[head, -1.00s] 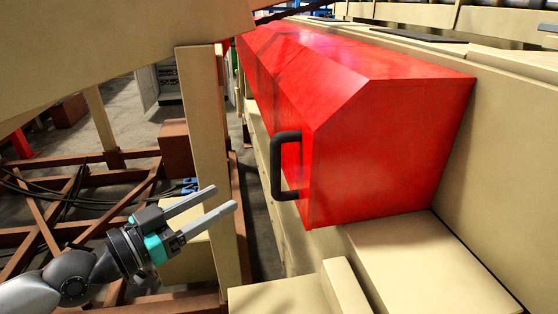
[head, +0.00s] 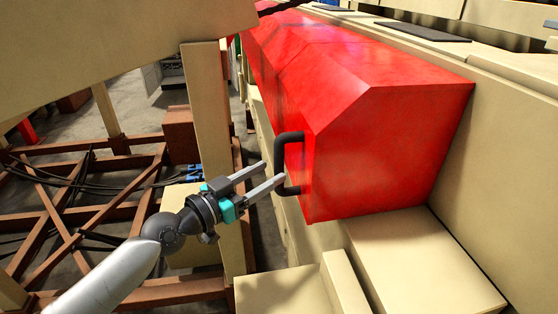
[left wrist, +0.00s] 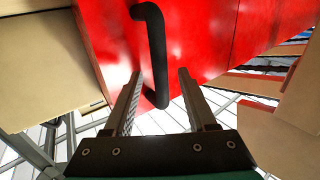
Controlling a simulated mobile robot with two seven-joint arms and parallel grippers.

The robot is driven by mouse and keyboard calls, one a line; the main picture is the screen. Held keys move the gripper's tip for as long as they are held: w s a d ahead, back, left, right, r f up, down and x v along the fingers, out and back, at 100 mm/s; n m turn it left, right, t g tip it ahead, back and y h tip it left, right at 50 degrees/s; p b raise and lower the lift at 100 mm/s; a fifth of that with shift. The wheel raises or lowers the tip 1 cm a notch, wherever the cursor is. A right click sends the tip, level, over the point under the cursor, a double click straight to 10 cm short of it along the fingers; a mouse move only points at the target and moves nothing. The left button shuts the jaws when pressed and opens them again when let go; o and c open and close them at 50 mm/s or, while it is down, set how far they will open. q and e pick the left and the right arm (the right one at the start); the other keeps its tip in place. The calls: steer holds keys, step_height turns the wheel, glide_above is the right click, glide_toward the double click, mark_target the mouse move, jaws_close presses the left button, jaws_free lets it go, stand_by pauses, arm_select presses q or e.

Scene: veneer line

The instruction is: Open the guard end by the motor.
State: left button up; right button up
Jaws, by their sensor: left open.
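The red guard (head: 375,130) is a long closed box with a bevelled top, lying along the beige machine. Its black handle (head: 279,163) is on the left side at the near end. My left gripper (head: 274,175) is open, its two fingers pointing at the lower part of the handle. In the left wrist view the handle (left wrist: 155,50) hangs down from the top, and its lower end lies between the fingertips (left wrist: 160,75) in the picture. I cannot tell whether a finger touches it. The motor is not recognisable in these frames. My right gripper is not in view.
Beige blocks (head: 420,260) lie below the guard's near end. Brown steel beams (head: 90,215) with black cables fill the lower left. A sloping beige panel (head: 90,50) covers the upper left.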

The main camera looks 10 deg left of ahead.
mark_target(275, 169)
arm_select(q)
steer(key=shift+p+x, duration=0.35)
steer(key=shift+x, duration=1.8)
jaws_close()
